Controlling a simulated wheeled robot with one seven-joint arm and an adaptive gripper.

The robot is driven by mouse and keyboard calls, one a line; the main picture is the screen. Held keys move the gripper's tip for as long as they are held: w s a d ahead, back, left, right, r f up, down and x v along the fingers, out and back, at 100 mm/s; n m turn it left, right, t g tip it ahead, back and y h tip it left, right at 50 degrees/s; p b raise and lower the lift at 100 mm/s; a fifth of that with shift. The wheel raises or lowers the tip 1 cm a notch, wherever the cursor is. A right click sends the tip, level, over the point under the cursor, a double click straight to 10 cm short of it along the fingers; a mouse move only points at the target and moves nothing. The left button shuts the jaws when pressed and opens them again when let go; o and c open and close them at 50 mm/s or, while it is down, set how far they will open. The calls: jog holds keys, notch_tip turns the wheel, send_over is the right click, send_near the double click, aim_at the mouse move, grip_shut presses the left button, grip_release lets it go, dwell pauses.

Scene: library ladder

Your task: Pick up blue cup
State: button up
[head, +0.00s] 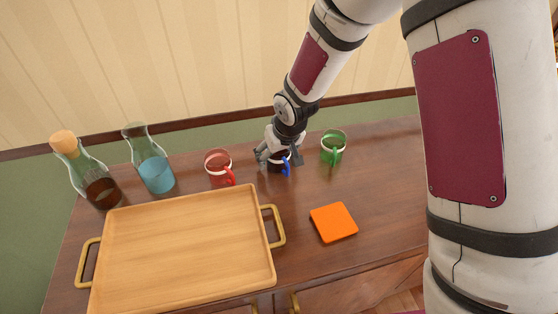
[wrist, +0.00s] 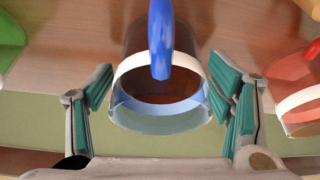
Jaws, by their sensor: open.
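The blue cup is a clear glass cup with a white band and a blue handle (head: 286,168), standing on the wooden cabinet top between the red cup and the green cup. My gripper (head: 278,158) is lowered over it and hides much of its body. In the wrist view the blue cup (wrist: 160,85) sits between the two open teal-padded fingers of my gripper (wrist: 160,105), with its handle toward the top of the picture. A gap shows on each side between cup and fingers.
A red cup (head: 217,168) stands to the left and a green cup (head: 333,147) to the right, both close by. A wooden tray (head: 185,250), an orange square (head: 333,222), a bottle with a cork ball (head: 95,185) and a carafe of blue liquid (head: 155,172) share the top.

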jog(key=shift+w+f, duration=0.1)
jog(key=shift+f, duration=0.05)
jog(key=c, duration=1.4)
notch_tip(320, 180, up, 10)
jog(key=shift+p, duration=0.45)
